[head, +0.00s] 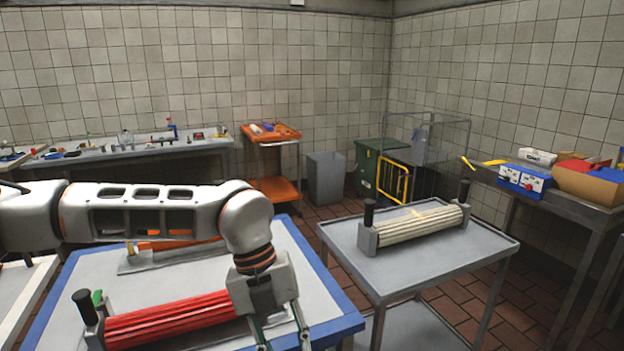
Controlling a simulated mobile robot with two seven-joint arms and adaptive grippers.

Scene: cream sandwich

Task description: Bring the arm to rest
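My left arm comes in from the left and reaches across the blue-edged table (330,302). Its gripper (284,338) points down near the table's right front part. Its two fingers stand apart with nothing visible between them; the tips are close to the frame's bottom edge. A red ribbed roller (170,322) in a grey holder with a black upright handle (86,306) lies just left of the gripper. The roller's right end is hidden behind the gripper. My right gripper is not in view.
A grey cart (390,268) at right carries a cream ribbed roller (420,226). An orange piece (170,244) lies partly hidden behind my arm. A side table (560,200) holds blue-and-white boxes (524,182) and a cardboard box (590,182). Brown tiled floor (345,208) is free between.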

